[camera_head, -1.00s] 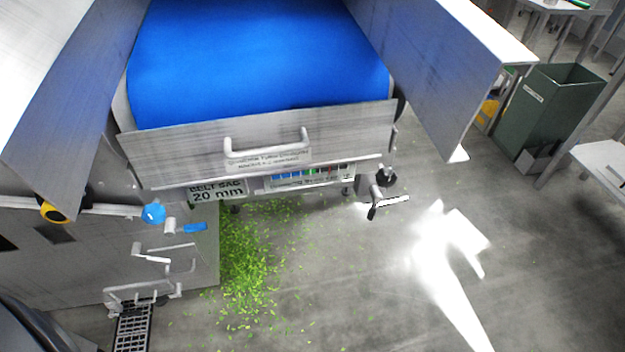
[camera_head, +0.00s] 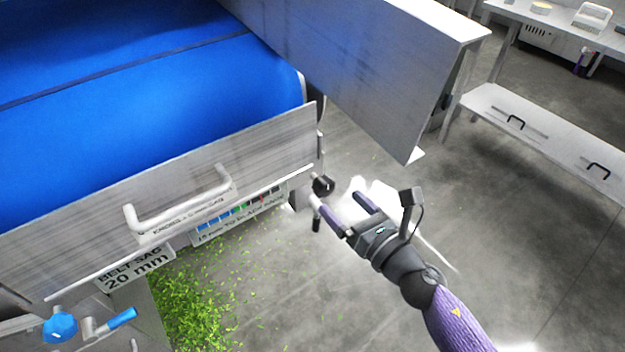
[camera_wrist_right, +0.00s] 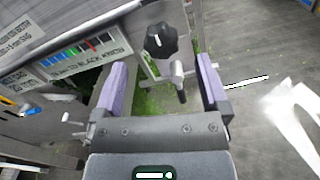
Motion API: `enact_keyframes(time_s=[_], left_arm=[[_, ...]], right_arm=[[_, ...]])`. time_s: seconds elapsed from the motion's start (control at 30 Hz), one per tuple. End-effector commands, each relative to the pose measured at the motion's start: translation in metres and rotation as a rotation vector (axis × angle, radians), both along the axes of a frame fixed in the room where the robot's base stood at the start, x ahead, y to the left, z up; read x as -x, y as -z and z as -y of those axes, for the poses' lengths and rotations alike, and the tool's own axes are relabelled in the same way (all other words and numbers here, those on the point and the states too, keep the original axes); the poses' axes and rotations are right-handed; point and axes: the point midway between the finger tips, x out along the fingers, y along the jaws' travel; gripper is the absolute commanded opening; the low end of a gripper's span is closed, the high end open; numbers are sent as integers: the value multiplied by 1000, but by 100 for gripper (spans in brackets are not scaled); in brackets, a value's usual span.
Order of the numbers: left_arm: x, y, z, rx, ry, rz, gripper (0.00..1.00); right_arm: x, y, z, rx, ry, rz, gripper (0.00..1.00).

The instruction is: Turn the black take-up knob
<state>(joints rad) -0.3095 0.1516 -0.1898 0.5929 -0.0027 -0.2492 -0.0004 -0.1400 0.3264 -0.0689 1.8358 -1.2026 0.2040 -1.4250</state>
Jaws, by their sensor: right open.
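The black take-up knob (camera_head: 323,186) sits at the right end of the conveyor's front, below the steel guard's corner. In the right wrist view the knob (camera_wrist_right: 160,41) is a lobed black knob with a white mark on top, lying ahead of and between the fingers. A grey lever with a black grip (camera_wrist_right: 180,82) is just below it. My right gripper (camera_head: 341,202) is open and empty, its purple fingers pointing at the knob and lever from the right. Contact cannot be told. My left gripper is out of view.
The steel guard with a white handle (camera_head: 180,205) fronts the blue belt (camera_head: 150,110). A colour scale plate (camera_head: 238,214) and a "BELT SAG 20 mm" sign (camera_head: 137,268) hang below. Green scraps (camera_head: 195,310) litter the floor.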

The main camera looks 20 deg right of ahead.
Motion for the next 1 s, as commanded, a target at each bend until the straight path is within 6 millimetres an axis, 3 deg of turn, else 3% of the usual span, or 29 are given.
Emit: enact_keyframes(time_s=[0.1, 0.3, 0.63, 1.0], left_arm=[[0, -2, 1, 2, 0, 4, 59], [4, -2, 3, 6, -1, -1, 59], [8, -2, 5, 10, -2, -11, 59], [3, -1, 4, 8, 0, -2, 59]], right_arm=[[-27, -2, -9, -3, 1, 2, 94], [-54, 0, -19, -5, 2, -2, 94], [-59, 1, -21, -6, 3, -4, 94], [-59, 1, -21, -7, 2, -5, 16]])
